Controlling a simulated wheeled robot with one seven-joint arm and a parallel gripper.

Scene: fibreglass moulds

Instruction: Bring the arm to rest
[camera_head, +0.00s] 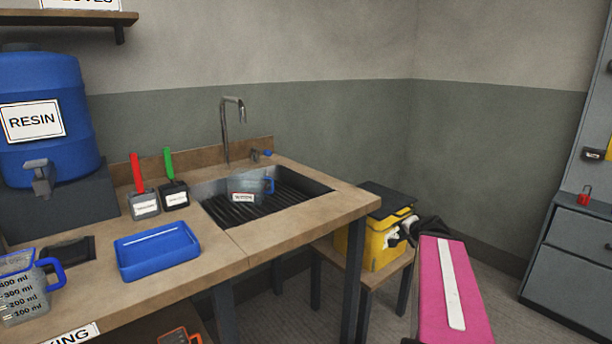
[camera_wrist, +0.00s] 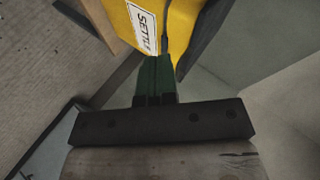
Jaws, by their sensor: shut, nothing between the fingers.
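My gripper (camera_wrist: 154,60) shows in the wrist view with its two dark green fingers together and nothing between them. The fingers point toward a yellow box (camera_wrist: 183,22) with a white label that starts "SETT". The fingertips overlap the box's lower edge in the picture; I cannot tell whether they touch it. In the head view my pink arm link with a white stripe reaches up from the lower right, and its dark far end lies in front of the yellow box (camera_head: 377,247). The fingers cannot be made out there.
The yellow box with a dark lid stands on a low wooden stand (camera_head: 372,278) beside the workbench (camera_head: 262,242). The bench bears a sink (camera_head: 296,206), a blue tray (camera_head: 157,250) and a blue resin drum (camera_head: 45,150). Grey drawers (camera_head: 580,240) stand at right. Floor shows between.

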